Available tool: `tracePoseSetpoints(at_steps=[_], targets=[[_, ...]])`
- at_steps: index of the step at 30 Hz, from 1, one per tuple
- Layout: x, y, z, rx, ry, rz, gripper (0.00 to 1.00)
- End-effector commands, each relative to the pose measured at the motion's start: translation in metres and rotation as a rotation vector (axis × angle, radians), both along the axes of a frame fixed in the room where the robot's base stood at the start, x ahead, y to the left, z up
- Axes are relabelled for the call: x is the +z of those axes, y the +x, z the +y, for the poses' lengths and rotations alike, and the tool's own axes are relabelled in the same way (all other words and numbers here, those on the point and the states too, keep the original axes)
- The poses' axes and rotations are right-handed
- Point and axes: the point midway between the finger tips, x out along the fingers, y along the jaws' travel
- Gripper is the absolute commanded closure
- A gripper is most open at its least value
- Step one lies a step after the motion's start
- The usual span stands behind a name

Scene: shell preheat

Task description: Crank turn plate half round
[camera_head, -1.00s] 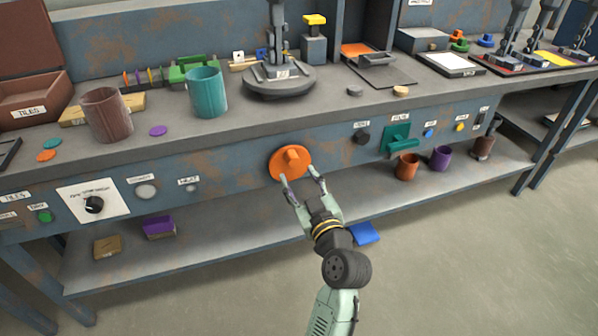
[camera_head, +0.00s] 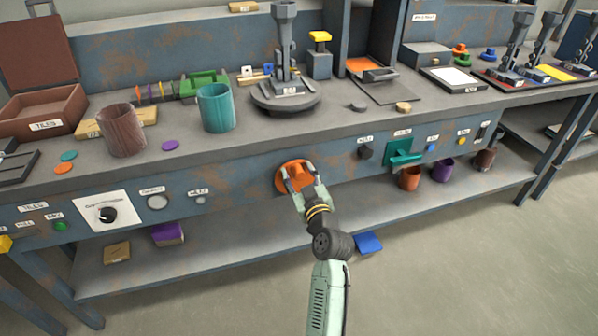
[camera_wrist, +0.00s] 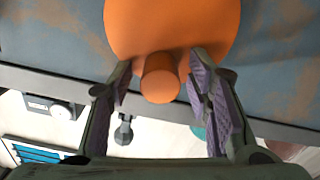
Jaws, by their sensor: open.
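The orange crank (camera_head: 290,172), a round disc with a raised grip, is mounted on the front panel of the bench. Above it, the dark round turn plate (camera_head: 262,103) lies on the bench top with a post on it, labelled on its base. My gripper (camera_head: 302,184) is at the crank with its fingers pointing at the disc. In the wrist view, the open fingers (camera_wrist: 165,92) stand either side of the orange knob (camera_wrist: 160,80) of the crank. I cannot tell whether either finger touches it.
A teal cup (camera_head: 216,108) and a brown cup (camera_head: 121,130) stand on the bench left of the turn plate. A green handle (camera_head: 403,152) and a black knob (camera_head: 365,151) sit on the panel to the right. The lower shelf (camera_head: 240,228) runs underneath.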

Motion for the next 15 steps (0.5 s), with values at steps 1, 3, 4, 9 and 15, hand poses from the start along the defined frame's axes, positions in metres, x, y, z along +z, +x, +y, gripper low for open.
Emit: tracePoseSetpoints(at_steps=[1,3,4,9,15], targets=[[-0.0001,0.0005,0.0004,0.000,0.000,0.000,0.54],[-0.0003,0.0005,0.0004,0.000,0.000,0.000,0.54],[-0.0003,0.0004,0.0005,0.000,0.000,0.000,0.54],[-0.0001,0.0002,0.0005,0.000,0.000,0.000,0.60],[0.0000,0.0001,0.0004,0.000,0.000,0.000,0.74]])
